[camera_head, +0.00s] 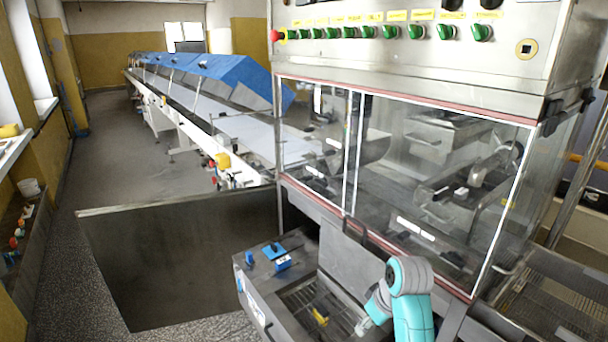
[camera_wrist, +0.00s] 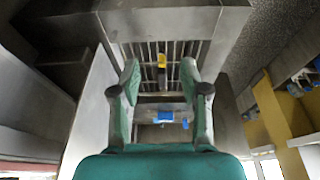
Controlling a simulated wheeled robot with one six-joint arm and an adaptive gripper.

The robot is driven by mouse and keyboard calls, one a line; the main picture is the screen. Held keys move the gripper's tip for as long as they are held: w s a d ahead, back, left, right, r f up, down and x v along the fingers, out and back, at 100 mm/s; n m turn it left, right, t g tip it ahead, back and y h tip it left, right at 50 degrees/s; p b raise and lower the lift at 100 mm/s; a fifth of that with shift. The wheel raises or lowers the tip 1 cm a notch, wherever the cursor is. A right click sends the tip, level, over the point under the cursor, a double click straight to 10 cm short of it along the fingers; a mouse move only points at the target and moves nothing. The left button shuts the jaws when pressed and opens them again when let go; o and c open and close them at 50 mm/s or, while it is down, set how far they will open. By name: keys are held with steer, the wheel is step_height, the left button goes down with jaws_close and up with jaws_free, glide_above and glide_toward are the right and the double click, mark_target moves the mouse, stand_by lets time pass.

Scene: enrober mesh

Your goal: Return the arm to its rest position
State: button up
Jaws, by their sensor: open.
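My gripper (camera_wrist: 160,76) is open in the wrist view, with its two green-grey fingers spread apart and nothing held between them. It also shows at the bottom of the head view (camera_head: 364,325), low over the metal tray, with part of my teal arm behind it. A yellow-handled item (camera_wrist: 161,62) lies on the slatted mesh (camera_wrist: 172,50), beyond the fingertips in the wrist view. In the head view the yellow item (camera_head: 320,316) lies on the mesh, left of my gripper and apart from it.
The tray's metal rim (camera_head: 254,278) carries blue blocks (camera_head: 273,250). A glazed machine cabinet (camera_head: 430,180) with a row of green knobs stands close above and behind my arm. A long conveyor (camera_head: 200,100) with blue covers runs away at the back left. Open floor lies left.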

steer(key=s+f+m+t, duration=0.1)
steer(key=s+f, duration=0.4)
steer(key=f, duration=0.2)
steer(key=s+f+m+t, duration=0.1)
steer(key=s+f+t, duration=0.1)
steer(key=s+f, duration=0.4)
steer(key=s+d+f+m+t+h, duration=0.1)
steer(key=s+f, duration=0.2)
steer(key=s, duration=0.3)
steer(key=s+f+m+t, duration=0.1)
steer(key=s+f+t, duration=0.15)
steer(key=s, duration=0.25)
steer(key=s+r+m+t, duration=0.1)
steer(key=s+r, duration=0.5)
steer(key=s, duration=0.3)
steer(key=s+d+r+m+t, duration=0.1)
steer(key=s+r+t, duration=0.1)
steer(key=s+r, duration=0.4)
steer(key=s+r+m+t+h, duration=0.1)
steer(key=s+r+t, duration=0.1)
steer(key=s+r, duration=0.5)
steer(key=s, duration=0.5)
steer(key=shift+s+d, duration=0.25)
steer(key=shift+d, duration=0.05)
steer(key=shift+t, duration=0.25)
